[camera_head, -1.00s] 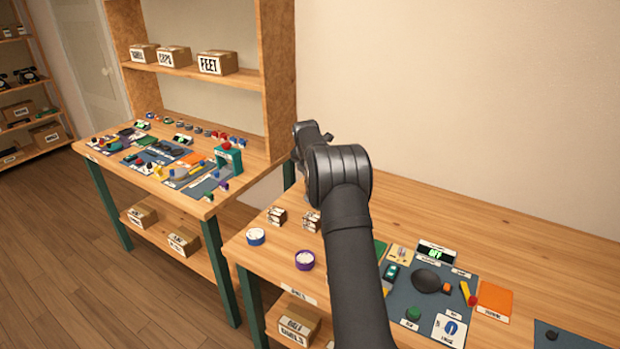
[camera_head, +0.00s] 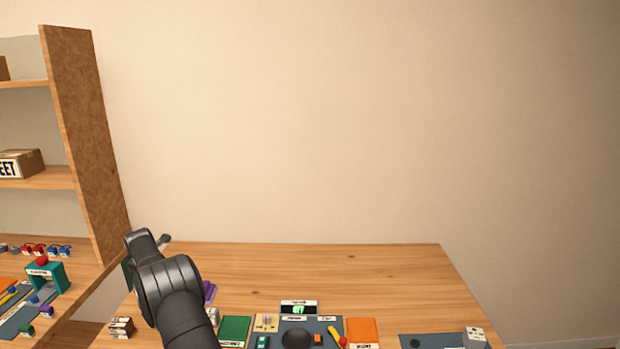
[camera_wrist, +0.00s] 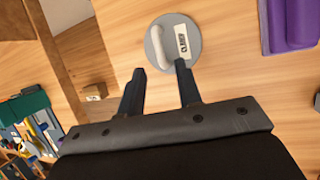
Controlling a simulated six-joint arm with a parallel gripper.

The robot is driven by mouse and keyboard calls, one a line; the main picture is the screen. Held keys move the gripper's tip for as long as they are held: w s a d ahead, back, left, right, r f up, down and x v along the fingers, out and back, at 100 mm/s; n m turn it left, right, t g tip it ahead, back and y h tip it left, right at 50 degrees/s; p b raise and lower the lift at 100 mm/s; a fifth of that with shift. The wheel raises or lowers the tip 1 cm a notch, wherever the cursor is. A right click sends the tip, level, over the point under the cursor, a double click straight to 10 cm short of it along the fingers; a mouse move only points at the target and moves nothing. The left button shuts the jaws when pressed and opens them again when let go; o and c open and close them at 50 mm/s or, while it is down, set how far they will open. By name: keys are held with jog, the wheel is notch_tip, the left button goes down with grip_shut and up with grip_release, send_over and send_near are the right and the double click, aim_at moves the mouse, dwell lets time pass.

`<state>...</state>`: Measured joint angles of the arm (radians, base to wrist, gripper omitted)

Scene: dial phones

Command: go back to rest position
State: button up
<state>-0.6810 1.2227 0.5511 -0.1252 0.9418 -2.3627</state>
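My gripper (camera_wrist: 160,95) is open in the wrist view, with its two dark fingers apart and nothing between them. Beyond the fingertips is a round grey disc (camera_wrist: 188,52) with a white label and a pale rounded handle, on the wooden table. The right fingertip overlaps the disc's lower edge in the picture; I cannot tell whether it touches. In the head view my black arm (camera_head: 170,290) rises at the lower left over the left part of the table (camera_head: 350,265), and its own links hide the gripper's fingers.
A purple block (camera_wrist: 290,25) lies right of the disc. A work mat (camera_head: 330,328) holds small parts at the table's front, with a green pad (camera_head: 235,330) and an orange pad (camera_head: 362,331). A second bench with a tall shelf (camera_head: 85,140) stands left. The table's back is clear.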

jog(key=shift+x, duration=2.35)
jog(key=shift+s+r, duration=0.1)
